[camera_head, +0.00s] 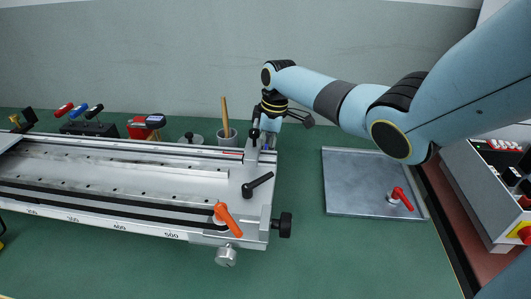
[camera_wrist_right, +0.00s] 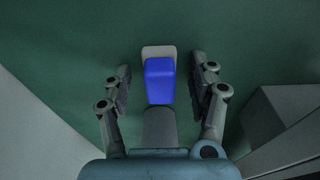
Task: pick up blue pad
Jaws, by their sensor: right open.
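The blue pad (camera_wrist_right: 160,82) shows in the right wrist view, on a pale, rounded block (camera_wrist_right: 158,52) over the green surface. My right gripper (camera_wrist_right: 161,66) is open, with one finger on each side of the blue pad and a visible gap on both sides. In the head view my right gripper (camera_head: 268,138) points down behind the right end of the metal gantry, which partly hides it. I cannot make out the blue pad clearly there. My left gripper is not in view.
The long metal gantry (camera_head: 130,170) with an orange lever (camera_head: 228,219) fills the left. A cup with a wooden handle (camera_head: 227,137) stands behind it.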

